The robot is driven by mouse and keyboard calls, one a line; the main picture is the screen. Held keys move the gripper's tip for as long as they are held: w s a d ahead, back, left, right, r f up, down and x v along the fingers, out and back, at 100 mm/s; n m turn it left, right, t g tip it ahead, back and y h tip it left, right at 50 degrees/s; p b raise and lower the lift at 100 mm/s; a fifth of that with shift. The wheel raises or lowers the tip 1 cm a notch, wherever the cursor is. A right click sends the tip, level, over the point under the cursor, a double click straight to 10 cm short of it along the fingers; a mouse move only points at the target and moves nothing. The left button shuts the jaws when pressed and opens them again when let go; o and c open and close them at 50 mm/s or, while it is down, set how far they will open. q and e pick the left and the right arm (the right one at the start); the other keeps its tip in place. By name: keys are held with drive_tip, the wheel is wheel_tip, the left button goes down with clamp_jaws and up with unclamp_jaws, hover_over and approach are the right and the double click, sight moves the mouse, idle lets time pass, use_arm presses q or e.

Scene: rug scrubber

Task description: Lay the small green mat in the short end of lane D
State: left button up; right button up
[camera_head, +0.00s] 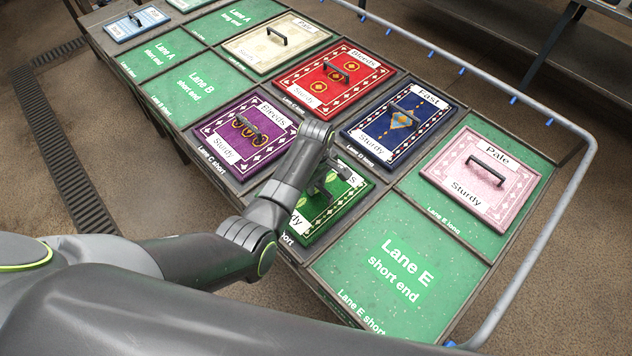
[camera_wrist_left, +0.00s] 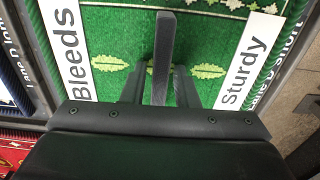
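The small green mat (camera_head: 348,201) has white labels, "Bleeds" and "Sturdy", pale leaf shapes and a dark bar handle. In the head view it lies over the short end of lane D, its edges roughly in line with that cell. My left gripper (camera_head: 328,182) is low over the mat and hides part of it. In the left wrist view the green mat (camera_wrist_left: 110,45) fills the middle. The left fingers (camera_wrist_left: 160,88) stand apart on either side of the handle (camera_wrist_left: 163,50), with gaps showing. My right gripper is not in view.
A navy mat (camera_head: 425,144) lies in lane D's long end, just beyond. A purple mat (camera_head: 225,161) lies in lane C short. Lane E's short end (camera_head: 372,303) is bare, and a pink mat (camera_head: 456,186) lies behind it. A grey rail (camera_head: 553,240) borders the right side.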

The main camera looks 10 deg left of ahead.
use_arm(q)
drive_tip(key=shift+o, duration=0.7)
drive_tip(key=shift+r, duration=0.25)
wheel_tip(320, 180, up, 12)
drive_tip(key=shift+b, duration=0.3)
drive_tip(key=shift+f, duration=0.1)
